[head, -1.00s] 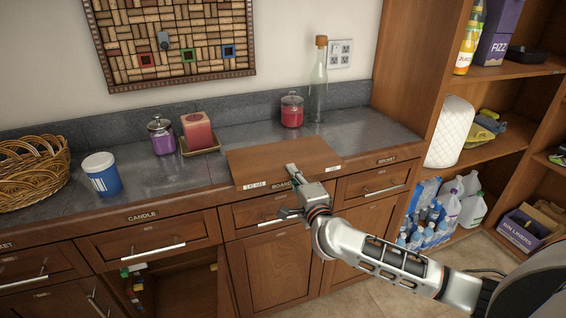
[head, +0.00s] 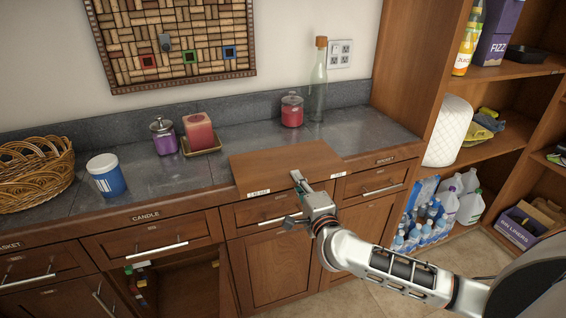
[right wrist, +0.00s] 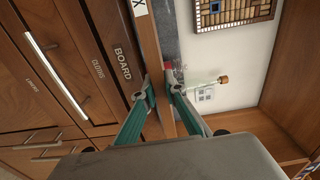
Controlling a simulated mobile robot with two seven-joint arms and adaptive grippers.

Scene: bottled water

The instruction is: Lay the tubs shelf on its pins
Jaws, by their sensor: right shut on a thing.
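A flat brown wooden board (head: 285,162), which looks like the shelf, is at the counter's front edge, its front side overhanging the drawers. Two small white labels are on its front edge. My right gripper (head: 297,180) is shut on the middle of that front edge. In the right wrist view, the two fingers (right wrist: 160,92) pinch the board (right wrist: 151,50) from both sides. I cannot tell whether the board rests on the counter or is just above it. An open compartment (head: 185,285) is under the CANDLE drawer, with small coloured pieces on its side walls. My left gripper is out of view.
On the counter stand a blue-and-white tub (head: 107,176), a purple jar (head: 163,137), a red candle (head: 200,132), a red jar (head: 292,110), a bottle (head: 318,85) and a wicker basket (head: 35,175). An open bookcase (head: 505,135) stands at the right.

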